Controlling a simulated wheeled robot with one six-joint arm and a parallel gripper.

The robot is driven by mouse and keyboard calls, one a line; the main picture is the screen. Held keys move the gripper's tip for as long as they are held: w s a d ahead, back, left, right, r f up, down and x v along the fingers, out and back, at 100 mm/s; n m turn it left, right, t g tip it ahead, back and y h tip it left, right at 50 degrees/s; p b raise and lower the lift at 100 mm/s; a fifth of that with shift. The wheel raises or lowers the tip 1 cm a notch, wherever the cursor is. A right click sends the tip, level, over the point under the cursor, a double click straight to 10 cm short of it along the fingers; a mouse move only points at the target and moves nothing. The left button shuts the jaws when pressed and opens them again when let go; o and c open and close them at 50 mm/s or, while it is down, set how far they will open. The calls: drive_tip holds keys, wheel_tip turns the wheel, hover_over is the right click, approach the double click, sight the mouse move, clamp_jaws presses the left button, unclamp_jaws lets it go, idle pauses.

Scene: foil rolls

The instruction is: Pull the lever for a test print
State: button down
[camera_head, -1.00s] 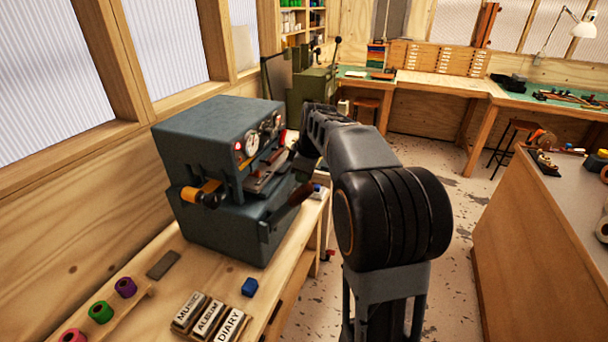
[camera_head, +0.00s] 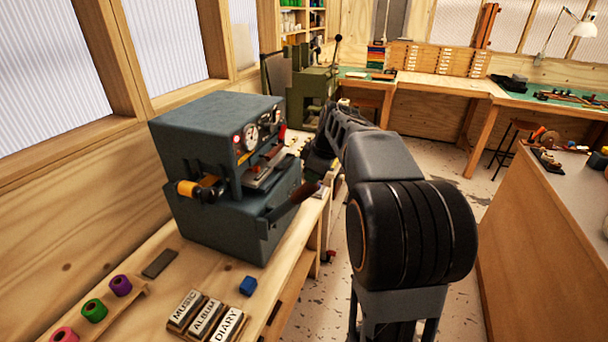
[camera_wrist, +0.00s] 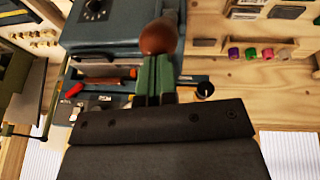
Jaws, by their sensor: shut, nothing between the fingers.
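The blue-grey press (camera_head: 210,130) stands on the wooden bench, with round gauges and an open slot on its front. Its lever (camera_head: 306,191) has a brown handle on a dark arm at the press's lower right side. In the wrist view the rounded brown end of the lever (camera_wrist: 158,37) shows just beyond my fingertips. My gripper (camera_wrist: 155,60) has green fingers, shut and empty. They overlap the handle's edge in the picture; I cannot tell whether they touch it. In the head view my gripper is at the press's right front, mostly hidden by my own arm.
A green machine (camera_head: 315,85) stands behind the press. A workbench (camera_head: 540,215) stands at right, with open floor between.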

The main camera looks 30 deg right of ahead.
drive_tip(key=s+d+f+t+y+b, duration=0.3)
drive_tip(key=f+b, duration=0.7)
drive_tip(key=b, duration=0.6)
drive_tip(key=s+d+f+t+y+b, duration=0.2)
drive_tip(key=s+d+f+b, duration=0.3)
drive_tip(key=f+b, duration=0.6)
drive_tip(key=s+t+b, duration=0.1)
drive_tip(key=b, duration=0.5)
drive_tip(key=shift+f+t+y, duration=0.2)
drive_tip(key=shift+t+y, duration=0.2)
drive_tip(key=shift+d+b, duration=0.15)
drive_tip(key=shift+b, duration=0.15)
drive_tip(key=r+p+v, duration=0.1)
drive_tip(key=p+v, duration=0.2)
drive_tip(key=v, duration=1)
drive_tip(key=shift+a+r+p, duration=0.3)
drive_tip(key=shift+a+r, duration=0.05)
drive_tip(key=shift+r, duration=0.15)
drive_tip(key=shift+w, duration=0.2)
